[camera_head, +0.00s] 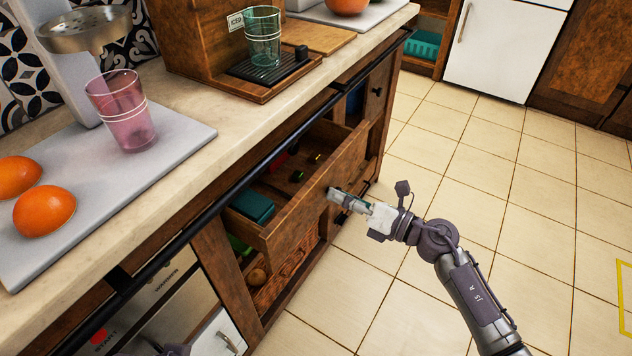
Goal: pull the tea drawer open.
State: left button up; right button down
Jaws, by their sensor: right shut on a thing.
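The wooden tea drawer (291,232) stands pulled out from under the counter, with its inside showing. A dark teal box (252,206) lies in its near end, and several small red, green and yellow items lie farther back. My right gripper (335,194) is shut at the middle of the drawer front, on its handle, which the fingers mostly hide. My right arm reaches in from the lower right. A small grey part at the bottom edge seems to belong to my left arm; the left gripper's fingers do not show.
A dark rail (222,186) runs along the counter edge above the drawer. A wicker basket (287,275) sits below it. The counter holds a pink glass (128,118), oranges (45,210) and a green glass (263,42). The tiled floor (480,180) on the right is clear.

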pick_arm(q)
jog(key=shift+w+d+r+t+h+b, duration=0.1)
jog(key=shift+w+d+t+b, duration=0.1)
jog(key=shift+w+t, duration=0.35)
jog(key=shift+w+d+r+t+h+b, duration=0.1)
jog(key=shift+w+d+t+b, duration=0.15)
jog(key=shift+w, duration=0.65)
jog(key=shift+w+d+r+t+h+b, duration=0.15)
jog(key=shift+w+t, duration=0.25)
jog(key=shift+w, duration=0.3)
pick_arm(e)
jog(key=v, duration=1.2)
jog(key=c, duration=0.8)
grip_release()
jog(key=v, duration=1.2)
